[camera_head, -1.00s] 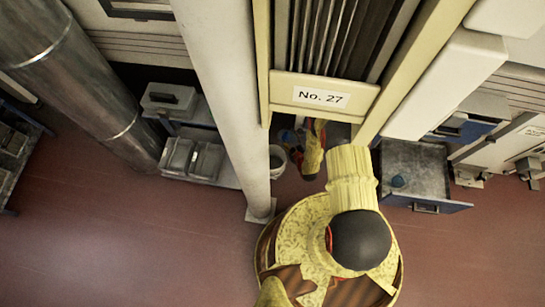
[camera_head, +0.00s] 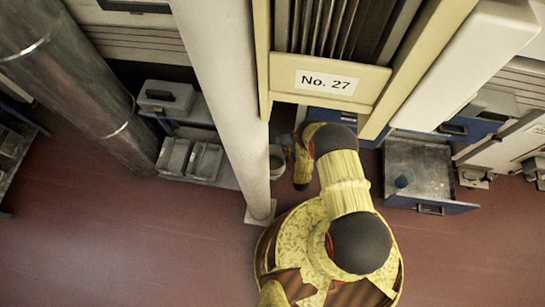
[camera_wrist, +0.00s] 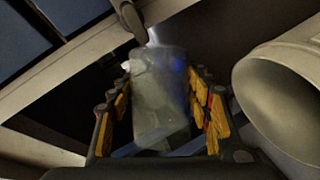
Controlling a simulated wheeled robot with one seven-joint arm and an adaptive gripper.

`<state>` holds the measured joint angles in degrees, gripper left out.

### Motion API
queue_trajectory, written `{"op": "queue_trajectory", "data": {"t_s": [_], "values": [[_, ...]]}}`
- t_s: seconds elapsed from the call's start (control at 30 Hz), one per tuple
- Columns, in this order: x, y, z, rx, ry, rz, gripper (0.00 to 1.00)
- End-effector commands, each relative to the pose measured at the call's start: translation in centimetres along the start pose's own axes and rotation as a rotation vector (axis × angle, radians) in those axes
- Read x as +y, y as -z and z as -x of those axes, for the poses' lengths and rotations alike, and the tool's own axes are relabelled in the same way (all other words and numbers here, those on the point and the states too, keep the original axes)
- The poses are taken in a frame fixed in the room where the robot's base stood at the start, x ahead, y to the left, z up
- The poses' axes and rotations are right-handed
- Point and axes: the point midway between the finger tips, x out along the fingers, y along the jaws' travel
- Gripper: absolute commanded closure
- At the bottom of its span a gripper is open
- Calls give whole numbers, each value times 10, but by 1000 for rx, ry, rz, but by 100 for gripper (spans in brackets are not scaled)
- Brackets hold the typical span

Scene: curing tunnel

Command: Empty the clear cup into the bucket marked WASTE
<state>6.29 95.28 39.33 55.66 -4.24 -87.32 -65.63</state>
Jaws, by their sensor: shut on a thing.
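My gripper (camera_wrist: 160,80) is shut on the clear cup (camera_wrist: 160,105), which sits between yellow-padded fingers in the wrist view. The cup looks cloudy; I cannot tell what is in it. A large pale round mouth (camera_wrist: 285,100) fills the right of the wrist view, beside the gripper and apart from the cup; it may be the bucket's. In the head view a pale bucket (camera_head: 277,160) stands partly behind the white post. No WASTE marking is readable. In the head view the gripper is mostly hidden behind my arm and the No. 27 frame.
The No. 27 panel (camera_head: 328,82) hangs over my arm. The white post (camera_head: 232,100) stands close on the left. Grey bins (camera_head: 190,158) stand left. The red floor in front is clear.

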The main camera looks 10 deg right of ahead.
Motion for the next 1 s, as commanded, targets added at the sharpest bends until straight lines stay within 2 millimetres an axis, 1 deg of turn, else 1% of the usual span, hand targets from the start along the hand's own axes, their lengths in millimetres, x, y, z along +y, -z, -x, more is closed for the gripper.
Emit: {"op": "queue_trajectory", "data": {"t_s": [0.13, 0.2, 0.7, 0.87, 1.0], "values": [[5, 3, 0, 1, -10, 17, 79], [-2, 0, 0, 0, -13, 25, 79], [-29, -12, -8, -1, -58, 114, 79], [-42, -18, -9, -3, -74, 149, 79], [-39, -12, -8, -2, -91, 182, 79]]}}
